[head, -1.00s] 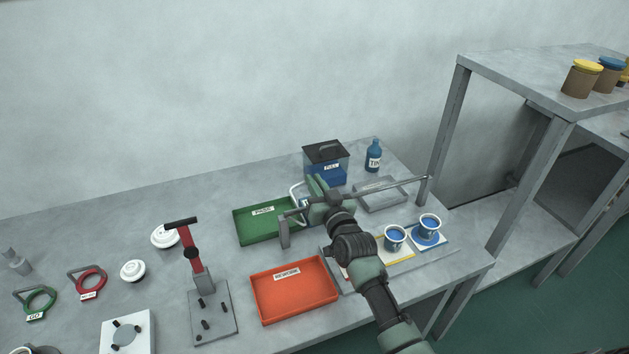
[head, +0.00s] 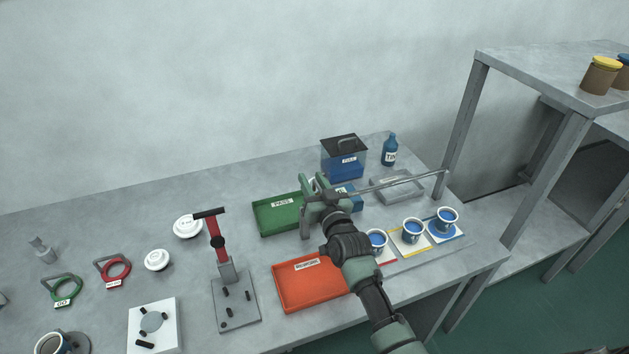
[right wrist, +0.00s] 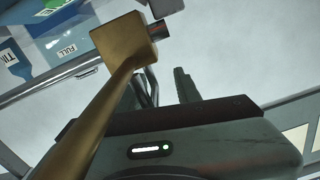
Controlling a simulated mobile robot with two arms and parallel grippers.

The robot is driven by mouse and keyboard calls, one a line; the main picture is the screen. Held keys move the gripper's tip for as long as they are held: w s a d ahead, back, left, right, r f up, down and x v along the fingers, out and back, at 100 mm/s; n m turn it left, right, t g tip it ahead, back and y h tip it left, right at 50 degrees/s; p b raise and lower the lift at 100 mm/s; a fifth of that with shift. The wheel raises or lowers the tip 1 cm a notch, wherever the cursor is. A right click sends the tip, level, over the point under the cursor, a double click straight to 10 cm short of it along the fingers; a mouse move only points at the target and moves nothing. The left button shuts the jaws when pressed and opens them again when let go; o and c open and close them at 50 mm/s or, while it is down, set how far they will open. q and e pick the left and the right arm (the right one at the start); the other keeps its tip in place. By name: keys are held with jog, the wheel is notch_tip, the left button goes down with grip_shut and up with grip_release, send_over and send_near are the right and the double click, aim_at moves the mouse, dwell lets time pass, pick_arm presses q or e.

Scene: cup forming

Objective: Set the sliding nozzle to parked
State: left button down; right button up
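A thin metal rail (head: 400,184) runs above the bench; its left end meets a grey post (head: 305,220). My right gripper (head: 318,182) is at the left part of this rail, close to the post. Its fingers look apart. The right wrist view shows my right gripper (right wrist: 165,88) from behind, with a brass-coloured block and long stem (right wrist: 125,42) close in front of the camera. This looks like the sliding nozzle, beside the fingers; I cannot tell if they touch it. In the head view my arm hides it. My left gripper is out of view.
Below the rail stand a green tray (head: 262,220), an orange tray (head: 290,294) and cups of blue (head: 412,230) on coloured pads. Behind are a blue box with a dark lid (head: 358,162) and a bottle (head: 389,152). A red-handled press (head: 222,245) stands left.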

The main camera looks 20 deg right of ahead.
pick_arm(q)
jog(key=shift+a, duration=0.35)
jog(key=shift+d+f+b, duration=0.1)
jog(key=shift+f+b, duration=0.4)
pick_arm(e)
jog(key=s, duration=0.7)
jog(key=shift+s, duration=0.4)
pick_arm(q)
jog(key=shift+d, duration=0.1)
pick_arm(e)
jog(key=shift+d, duration=0.1)
